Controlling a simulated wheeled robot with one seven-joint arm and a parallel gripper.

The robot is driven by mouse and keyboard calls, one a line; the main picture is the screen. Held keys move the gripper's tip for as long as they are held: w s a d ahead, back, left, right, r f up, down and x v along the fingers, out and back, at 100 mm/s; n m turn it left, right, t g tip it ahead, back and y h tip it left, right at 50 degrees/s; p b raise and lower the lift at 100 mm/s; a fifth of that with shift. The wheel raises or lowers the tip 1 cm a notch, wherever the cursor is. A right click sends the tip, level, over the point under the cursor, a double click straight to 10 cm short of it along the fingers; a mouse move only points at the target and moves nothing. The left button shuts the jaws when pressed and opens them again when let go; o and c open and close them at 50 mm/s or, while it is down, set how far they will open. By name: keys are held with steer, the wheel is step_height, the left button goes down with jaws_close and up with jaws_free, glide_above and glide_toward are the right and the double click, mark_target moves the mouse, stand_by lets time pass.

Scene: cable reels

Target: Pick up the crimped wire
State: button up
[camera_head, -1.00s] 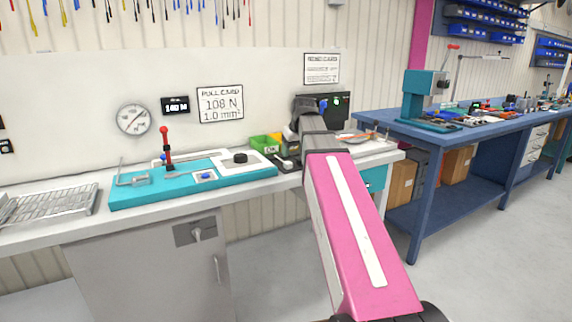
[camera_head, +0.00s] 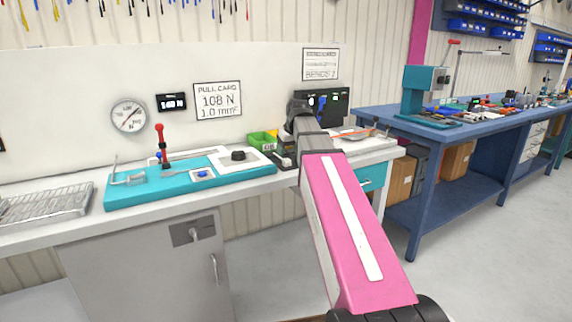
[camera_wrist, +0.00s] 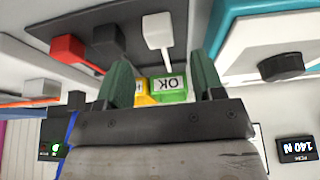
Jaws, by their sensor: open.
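My gripper (camera_wrist: 162,75) shows in the wrist view with its two green fingers apart and nothing visible between them. In the head view my wrist hides the fingers. No crimped wire can be made out for certain. A thin orange-red strand (camera_head: 358,133) lies on the bench right of my wrist in the head view. An orange strip (camera_wrist: 28,101) shows at the left edge of the wrist view, apart from the fingers; I cannot tell whether either is the crimped wire.
A green bin marked OK (camera_wrist: 170,88) and a yellow bin (camera_wrist: 142,91) appear beyond the fingers. The teal pull-test fixture (camera_head: 150,188) with its red lever stands left on the bench. A black box (camera_head: 325,104) stands at the wall. A blue workbench (camera_head: 400,190) stands at the right.

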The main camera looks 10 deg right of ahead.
mark_target(286, 159)
steer(key=shift+x, duration=2.3)
steer(key=shift+s, duration=0.1)
steer(key=c, duration=1)
steer(key=shift+r, duration=0.1)
steer(key=shift+r, duration=0.45)
steer(key=r, duration=0.3)
steer(key=shift+a+r, duration=0.25)
steer(key=s+a+r, duration=0.2)
steer(key=a+r, duration=0.1)
steer(key=s+a+r, duration=0.1)
steer(key=a+r, duration=0.2)
steer(key=r, duration=0.1)
steer(key=s+a+r, duration=0.2)
steer(key=a+r, duration=0.1)
steer(key=r, duration=0.1)
steer(key=shift+s+a+r, duration=0.25)
steer(key=shift+s+a, duration=0.1)
